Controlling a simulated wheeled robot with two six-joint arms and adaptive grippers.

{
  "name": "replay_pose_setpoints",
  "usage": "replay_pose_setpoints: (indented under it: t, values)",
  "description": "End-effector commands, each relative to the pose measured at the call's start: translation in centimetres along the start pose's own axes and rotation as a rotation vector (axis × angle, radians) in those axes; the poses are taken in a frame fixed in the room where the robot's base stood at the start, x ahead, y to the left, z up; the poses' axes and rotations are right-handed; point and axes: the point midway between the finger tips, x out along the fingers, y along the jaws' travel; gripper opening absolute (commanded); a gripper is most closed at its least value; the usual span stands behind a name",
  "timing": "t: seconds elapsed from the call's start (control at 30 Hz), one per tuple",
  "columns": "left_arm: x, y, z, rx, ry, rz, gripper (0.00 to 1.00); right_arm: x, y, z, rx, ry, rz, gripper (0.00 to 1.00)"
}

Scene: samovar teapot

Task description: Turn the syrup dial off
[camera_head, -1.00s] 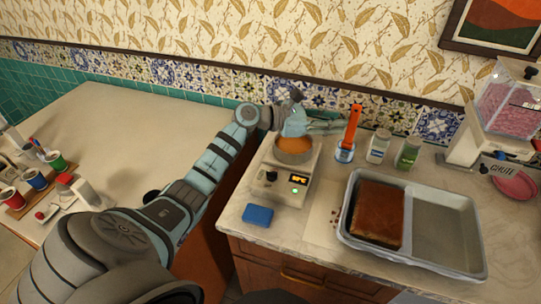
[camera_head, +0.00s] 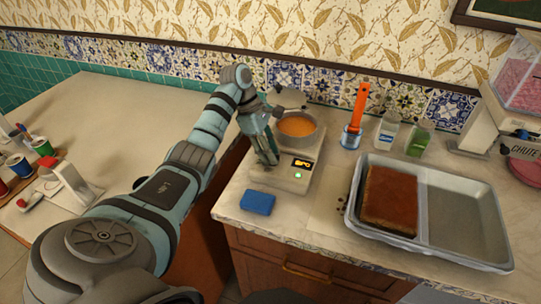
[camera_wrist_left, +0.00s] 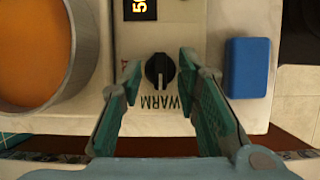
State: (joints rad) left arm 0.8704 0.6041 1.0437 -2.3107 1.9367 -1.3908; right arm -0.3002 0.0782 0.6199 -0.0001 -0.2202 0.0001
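The black syrup dial (camera_wrist_left: 160,70) sits on the front of the white warmer (camera_head: 290,178), with the word WARM printed beside it. In the left wrist view the dial lies just beyond and between the fingertips of my left gripper (camera_wrist_left: 158,72), which are apart and do not appear to touch it. In the head view my left gripper (camera_head: 268,152) points down over the warmer's front left part and hides the dial. The pot of orange syrup (camera_head: 297,127) stands on the warmer and also shows in the left wrist view (camera_wrist_left: 45,50). My right gripper is not in view.
A blue sponge (camera_head: 257,202) lies in front of the warmer. A grey tray (camera_head: 470,225) with a brown cake (camera_head: 390,200) is to the right. An orange-handled tool (camera_head: 360,103) and two jars stand behind. A small lit display (camera_head: 302,163) is on the warmer.

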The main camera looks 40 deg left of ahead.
Motion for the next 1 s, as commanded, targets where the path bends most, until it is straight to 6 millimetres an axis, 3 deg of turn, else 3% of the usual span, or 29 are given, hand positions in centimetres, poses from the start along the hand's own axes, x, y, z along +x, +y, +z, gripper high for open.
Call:
replay_pose_setpoints:
  t: [0.27, 0.47, 1.0]
  values:
    - [0.34, 0.01, 0.09, 0.000, 0.000, 0.000, 0.30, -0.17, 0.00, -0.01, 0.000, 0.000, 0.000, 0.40]
    - [0.33, 0.01, 0.10, 0.000, 0.000, 0.000, 0.00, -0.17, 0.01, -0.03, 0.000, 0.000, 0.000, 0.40]
    - [0.27, -0.09, 0.12, -0.054, 0.000, 0.021, 0.00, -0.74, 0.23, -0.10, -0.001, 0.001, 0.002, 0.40]
